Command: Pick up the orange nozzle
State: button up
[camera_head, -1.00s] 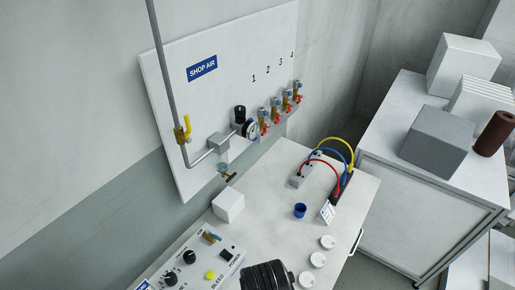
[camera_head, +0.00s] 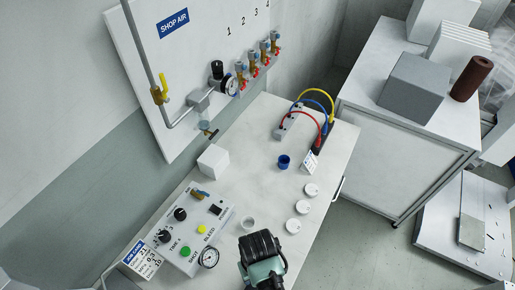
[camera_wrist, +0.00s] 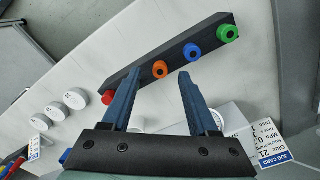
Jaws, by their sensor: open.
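The orange nozzle (camera_wrist: 160,70) sits in a dark bar-shaped rack (camera_wrist: 175,58) in the wrist view, with its round open end showing. It lies between a blue nozzle (camera_wrist: 192,51) and a red nozzle (camera_wrist: 108,97); a green nozzle (camera_wrist: 228,34) is at the far right end. My gripper (camera_wrist: 160,76) is open and empty. In the wrist picture its two fingertips lie to either side of the orange nozzle; the distance between them is hard to judge. In the head view the rack and nozzles do not show; my dark wrist (camera_head: 262,246) shows at the bottom.
A control box (camera_head: 188,232), a white block (camera_head: 213,161), a blue cup (camera_head: 284,162) and three white round lids (camera_head: 297,207) stand on the white bench (camera_head: 255,150). A job card (camera_wrist: 270,145) is near the gripper. Coloured hoses (camera_head: 315,105) arch at the bench's far end.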

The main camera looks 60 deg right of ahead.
jog(key=shift+f, duration=0.95)
grip_shut()
jog(key=shift+r, duration=0.15)
